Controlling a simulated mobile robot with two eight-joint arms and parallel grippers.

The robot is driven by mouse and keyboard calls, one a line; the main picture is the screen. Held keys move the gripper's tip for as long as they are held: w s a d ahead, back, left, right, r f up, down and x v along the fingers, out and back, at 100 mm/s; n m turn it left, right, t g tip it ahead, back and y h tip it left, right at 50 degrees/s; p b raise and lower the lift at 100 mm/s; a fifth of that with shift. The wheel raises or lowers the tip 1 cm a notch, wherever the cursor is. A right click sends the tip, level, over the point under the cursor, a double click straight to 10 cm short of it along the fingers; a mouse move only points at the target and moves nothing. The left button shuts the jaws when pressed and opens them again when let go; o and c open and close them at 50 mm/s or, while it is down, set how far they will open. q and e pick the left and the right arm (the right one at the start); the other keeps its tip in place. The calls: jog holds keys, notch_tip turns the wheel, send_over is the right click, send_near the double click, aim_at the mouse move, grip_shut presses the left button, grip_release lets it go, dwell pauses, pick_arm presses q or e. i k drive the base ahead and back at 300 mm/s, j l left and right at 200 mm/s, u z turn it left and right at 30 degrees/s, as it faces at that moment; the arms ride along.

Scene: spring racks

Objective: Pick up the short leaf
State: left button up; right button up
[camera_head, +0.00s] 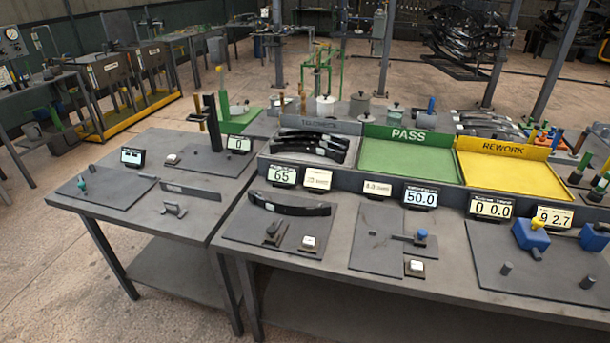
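Several dark, curved leaves (312,147) lie stacked in the grey bin at the back of the main bench. One dark, curved leaf (289,206) lies apart on a grey plate in front of the "65" display. A short, straight dark strip (190,190) lies on the left table, near the right end of its plate. I cannot tell for sure which of these is the short leaf. Neither of my grippers is in view, and nothing is seen to touch the leaves.
A green PASS tray (398,170) and a yellow REWORK tray (530,188) stand right of the grey bin, both empty. Displays (420,196) line the bench behind small fixtures. A dark upright post (212,122) rises on the left table. More leaves (488,124) lie behind the trays.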

aim_at(324, 211)
jog(key=i+j+z, duration=0.7)
jog(key=i+j, duration=0.15)
jog(key=i+j+z, duration=0.35)
jog(key=j, duration=0.3)
jog(key=k+l, duration=0.05)
